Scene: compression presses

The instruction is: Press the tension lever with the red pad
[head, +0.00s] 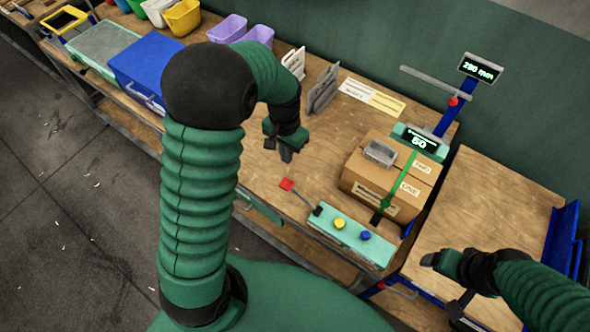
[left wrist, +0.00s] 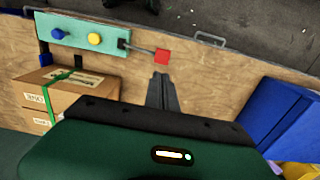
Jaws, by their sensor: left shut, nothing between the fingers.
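The tension lever ends in a red pad (head: 287,184) and sticks out from the left end of a teal control box (head: 350,238) at the bench's front edge. The box carries a yellow button (head: 340,223) and a blue button (head: 365,235). My left gripper (head: 286,155) is shut and empty above the bench, behind the red pad and apart from it. In the left wrist view the shut fingers (left wrist: 162,90) point toward the red pad (left wrist: 162,56). My right gripper (head: 430,259) is over the right-hand table; its fingers are too small to judge.
A cardboard box (head: 385,180) with a green strap stands behind the control box. A display reading 60 (head: 420,140) stands behind it. A blue case (head: 148,68) and purple bins (head: 228,29) stand at the left. Bare bench surrounds the pad.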

